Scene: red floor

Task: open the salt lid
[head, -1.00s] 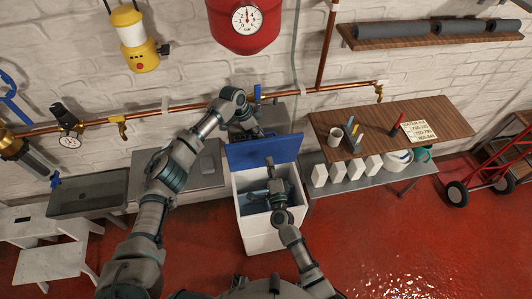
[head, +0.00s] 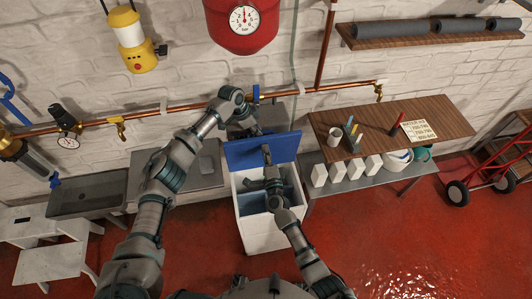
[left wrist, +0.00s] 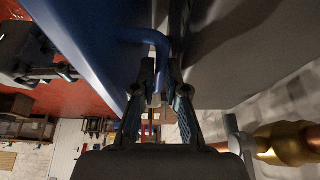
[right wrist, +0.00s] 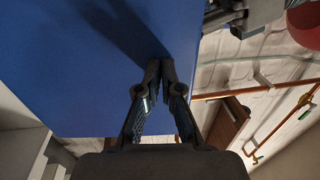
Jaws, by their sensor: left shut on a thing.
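The blue salt lid (head: 238,154) stands raised at the back of the white salt box (head: 262,233). My left gripper (head: 260,131) is behind the lid's top edge. In the left wrist view, the left gripper (left wrist: 157,82) is shut on the lid's bent blue handle (left wrist: 150,37). My right gripper (head: 267,152) is above the box opening, in front of the lid's inner face. In the right wrist view, the right gripper (right wrist: 160,66) has its fingertips together, at the blue lid surface (right wrist: 85,70). I cannot tell whether they touch it.
A wooden shelf (head: 440,118) with a mug (head: 335,136) stands right of the box. A grey sink (head: 88,194) is on the left. A copper pipe (head: 190,111) runs along the wall behind. Red floor (head: 390,240) is clear at right front.

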